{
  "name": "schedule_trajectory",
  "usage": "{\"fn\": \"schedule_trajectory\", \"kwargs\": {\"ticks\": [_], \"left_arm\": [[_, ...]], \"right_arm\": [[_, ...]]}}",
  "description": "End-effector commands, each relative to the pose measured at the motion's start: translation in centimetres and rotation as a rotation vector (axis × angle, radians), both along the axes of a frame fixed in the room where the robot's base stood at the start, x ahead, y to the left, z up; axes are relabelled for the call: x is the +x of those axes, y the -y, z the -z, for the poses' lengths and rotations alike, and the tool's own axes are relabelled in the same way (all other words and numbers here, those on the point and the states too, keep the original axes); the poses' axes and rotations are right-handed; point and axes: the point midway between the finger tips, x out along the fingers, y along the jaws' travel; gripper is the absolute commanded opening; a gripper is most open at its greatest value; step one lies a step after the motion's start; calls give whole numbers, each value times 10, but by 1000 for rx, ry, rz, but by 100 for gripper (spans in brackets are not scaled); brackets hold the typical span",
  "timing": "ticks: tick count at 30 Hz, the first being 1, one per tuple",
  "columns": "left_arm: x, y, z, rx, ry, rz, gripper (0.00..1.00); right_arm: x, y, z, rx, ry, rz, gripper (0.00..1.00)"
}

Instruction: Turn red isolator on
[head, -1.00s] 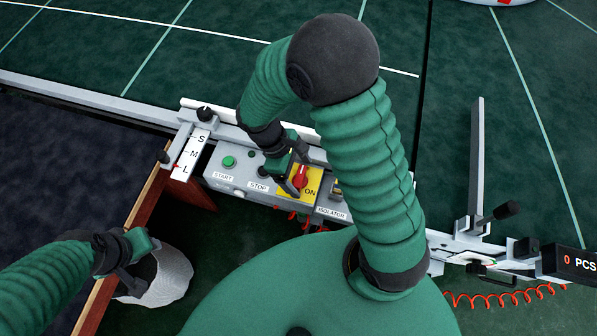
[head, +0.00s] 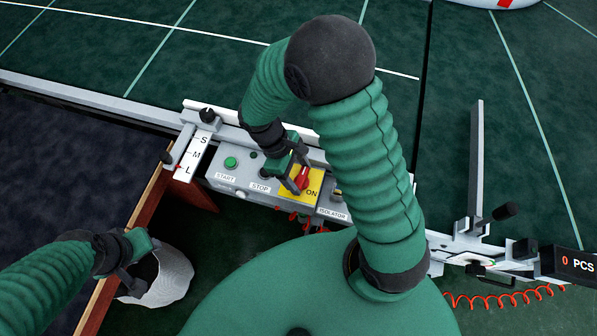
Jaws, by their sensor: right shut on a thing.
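The red isolator knob (head: 304,176) sits on a yellow plate (head: 288,194) marked ON, on the grey control box (head: 234,184). An ISOLATOR label (head: 332,214) is to the lower right of the plate. My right gripper (head: 301,177) reaches down from above and is shut on the red knob, hiding part of it and of the plate. My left gripper (head: 130,284) hangs at the lower left over the opening of a white bin (head: 172,279). Its finger opening is not clear.
A green START button (head: 230,162) and a STOP label (head: 260,187) are left of the isolator. A size slider marked S, M, L (head: 194,153) stands further left. A wooden edge (head: 150,205) runs below it. Red coiled hose (head: 505,299) lies at right.

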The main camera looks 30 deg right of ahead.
Motion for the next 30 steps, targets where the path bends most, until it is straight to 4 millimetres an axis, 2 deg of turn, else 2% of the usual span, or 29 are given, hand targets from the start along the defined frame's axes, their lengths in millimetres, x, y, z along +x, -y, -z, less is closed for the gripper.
{"fn": "schedule_trajectory", "kwargs": {"ticks": [15, 30], "left_arm": [[0, 0, -48, 0, 0, 0, 42], [0, 0, -83, 0, 0, 0, 42]], "right_arm": [[-1, 3, -5, -1, -5, 416, 23], [-1, 6, -3, -3, -5, 893, 23]]}}
